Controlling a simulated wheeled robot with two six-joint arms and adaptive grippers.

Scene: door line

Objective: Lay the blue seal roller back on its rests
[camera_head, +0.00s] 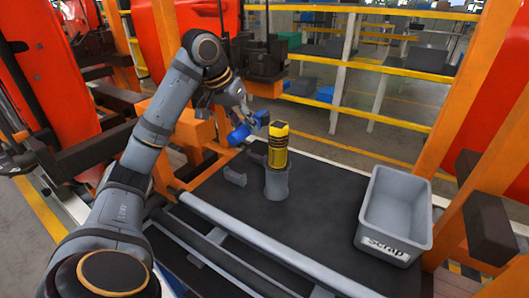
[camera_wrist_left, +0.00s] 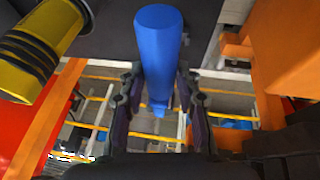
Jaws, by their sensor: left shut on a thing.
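The blue seal roller (camera_head: 240,133) is held in the air above the left side of the dark table top (camera_head: 320,215). My left gripper (camera_head: 245,118) is shut on it. In the left wrist view the roller (camera_wrist_left: 160,45) lies lengthwise between the two fingers (camera_wrist_left: 160,90). A small grey rest (camera_head: 235,177) stands on the table below the roller. Another grey piece (camera_head: 257,156), likely the second rest, stands behind it, partly hidden by the yellow cylinder. The roller is apart from both. My right gripper is not in view.
A yellow and black cylinder (camera_head: 278,146) stands upright in a grey holder (camera_head: 277,185), close right of the rests. A grey scrap bin (camera_head: 370,222) stands at the table's right. Orange posts (camera_head: 480,100) flank the table. The table's middle is clear.

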